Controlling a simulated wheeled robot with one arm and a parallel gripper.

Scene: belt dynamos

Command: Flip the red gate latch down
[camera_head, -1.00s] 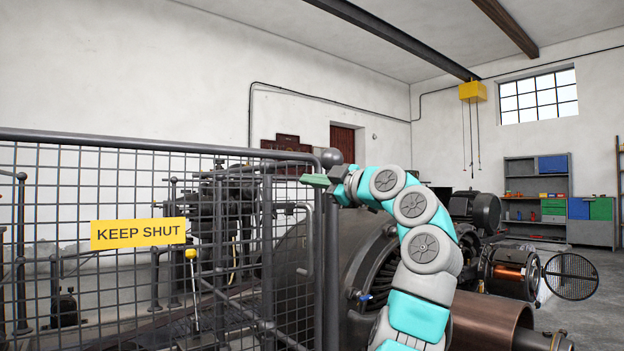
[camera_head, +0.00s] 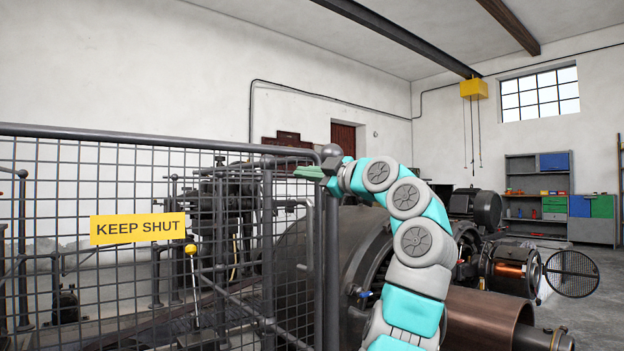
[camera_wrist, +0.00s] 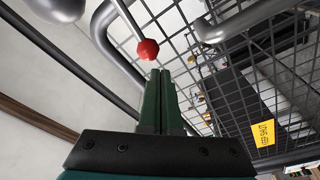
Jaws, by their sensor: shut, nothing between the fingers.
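The red latch shows in the wrist view as a red knob (camera_wrist: 148,49) on the end of a grey rod (camera_wrist: 128,20). The knob sits just beyond my fingertips; I cannot tell whether they touch it. My gripper (camera_wrist: 160,74) has green fingers lying together, shut and empty. In the head view my gripper (camera_head: 306,172) is at the top of the gate's post end, and the red knob cannot be made out there. The mesh gate (camera_head: 240,143) stands upright and carries a yellow KEEP SHUT sign (camera_head: 137,228).
Grey posts and bent pipes (camera_wrist: 118,45) stand close around the knob. Behind the mesh is dark machinery with a yellow-knobbed lever (camera_head: 191,250). A large dynamo (camera_head: 370,250) lies right behind my arm. Open floor shows at the far right.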

